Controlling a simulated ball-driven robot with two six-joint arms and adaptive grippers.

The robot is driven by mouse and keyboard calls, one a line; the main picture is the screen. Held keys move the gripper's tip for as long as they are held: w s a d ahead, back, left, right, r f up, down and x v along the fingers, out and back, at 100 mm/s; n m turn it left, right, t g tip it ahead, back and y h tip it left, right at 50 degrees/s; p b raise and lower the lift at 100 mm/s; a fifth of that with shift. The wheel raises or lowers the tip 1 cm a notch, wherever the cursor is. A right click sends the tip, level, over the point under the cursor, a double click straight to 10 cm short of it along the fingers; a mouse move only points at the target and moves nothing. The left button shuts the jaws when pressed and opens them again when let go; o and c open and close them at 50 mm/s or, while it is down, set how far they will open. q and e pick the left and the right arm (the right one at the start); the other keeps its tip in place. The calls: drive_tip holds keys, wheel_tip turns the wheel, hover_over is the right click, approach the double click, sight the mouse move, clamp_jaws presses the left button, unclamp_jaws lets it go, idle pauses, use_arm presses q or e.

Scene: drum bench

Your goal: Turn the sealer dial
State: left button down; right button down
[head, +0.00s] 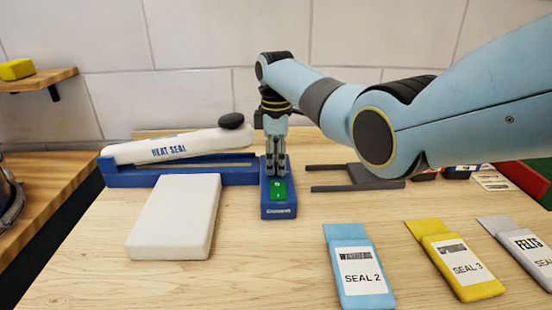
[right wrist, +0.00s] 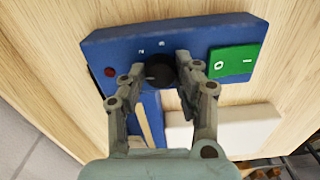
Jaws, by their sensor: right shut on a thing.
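The heat sealer has a white arm marked HEAT SEAL (head: 175,148), raised at its right end, with a black knob (head: 231,121) on top, over a blue base (head: 125,178). Its blue control box (head: 279,211) stands at the right end. In the right wrist view the box carries a black round dial (right wrist: 160,70), a green switch (right wrist: 234,62) and a dark red light (right wrist: 109,71). My right gripper (right wrist: 158,78) points down over the box and is shut on the dial, one finger on each side. In the head view the gripper (head: 274,172) hides the dial. My left gripper is not in view.
A white block (head: 175,218) lies in front of the sealer. Blue (head: 358,272), yellow (head: 458,262) and grey (head: 520,245) labelled pouches lie at the front right. A dark forked rack (head: 355,178) lies right of the box. A yellow block (head: 16,70) sits on a shelf.

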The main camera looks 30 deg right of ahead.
drive_tip(key=shift+r+m+p, duration=0.2)
drive_tip(key=shift+m+p, duration=0.7)
drive_tip(key=shift+m, duration=0.3)
drive_tip(key=m+p, duration=0.1)
drive_tip(key=m, duration=0.1)
drive_tip(key=shift+m, duration=0.3)
drive_tip(key=m+p, duration=0.1)
drive_tip(key=m, duration=0.2)
drive_tip(key=shift+f+m+p, duration=0.1)
drive_tip(key=shift+m+p, duration=0.2)
drive_tip(key=shift+p, duration=0.05)
drive_tip(key=m+p, duration=0.1)
drive_tip(key=m, duration=0.2)
drive_tip(key=shift+m, duration=0.3)
drive_tip(key=m, duration=0.3)
drive_tip(key=shift+m, duration=0.4)
drive_tip(key=m, duration=0.4)
drive_tip(key=shift+p, duration=0.4)
drive_tip(key=m, duration=0.5)
drive_tip(key=shift+m, duration=1.9)
